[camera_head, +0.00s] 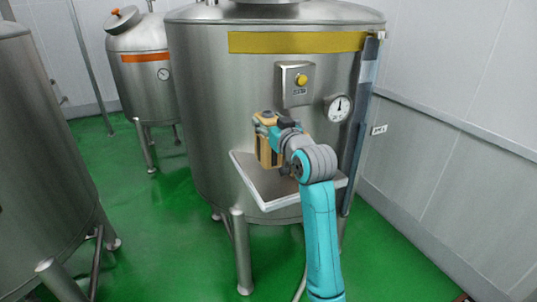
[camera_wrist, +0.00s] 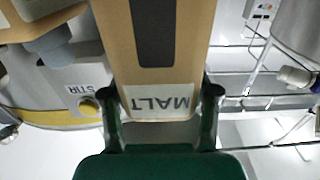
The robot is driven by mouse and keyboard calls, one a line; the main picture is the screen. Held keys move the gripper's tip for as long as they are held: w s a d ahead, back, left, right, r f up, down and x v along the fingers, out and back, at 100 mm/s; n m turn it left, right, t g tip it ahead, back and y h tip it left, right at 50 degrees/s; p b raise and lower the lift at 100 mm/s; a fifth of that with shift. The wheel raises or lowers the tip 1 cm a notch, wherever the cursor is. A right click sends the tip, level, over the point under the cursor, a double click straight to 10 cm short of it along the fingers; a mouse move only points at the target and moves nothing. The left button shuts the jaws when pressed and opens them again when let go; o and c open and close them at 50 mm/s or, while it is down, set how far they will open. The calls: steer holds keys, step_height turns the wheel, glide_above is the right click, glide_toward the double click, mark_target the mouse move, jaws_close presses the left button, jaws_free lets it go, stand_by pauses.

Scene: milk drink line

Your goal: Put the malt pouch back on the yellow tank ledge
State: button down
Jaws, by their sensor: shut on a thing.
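The malt pouch is a tan block with a dark stripe and a white MALT label, upside down in the wrist view (camera_wrist: 160,75). In the head view the pouch (camera_head: 264,152) is upright over the left part of the ledge. My gripper (camera_head: 268,128) is shut on it near its top; in the wrist view my gripper (camera_wrist: 160,112) has a finger on either side of the label. The grey ledge (camera_head: 268,202) juts from the front of the yellow-banded tank (camera_head: 215,110). I cannot tell whether the pouch's base touches the ledge.
A control box with a yellow button (camera_head: 295,85) and a gauge (camera_head: 338,107) sit on the tank above the ledge. Another tan thing, partly cut off, shows at upper left in the wrist view (camera_wrist: 45,12). An orange-banded tank (camera_head: 140,85) stands behind.

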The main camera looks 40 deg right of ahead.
steer(key=shift+f, duration=3.4)
steer(key=shift+c, duration=1.4)
jaws_free()
steer(key=shift+f, duration=0.1)
steer(key=v, duration=1.2)
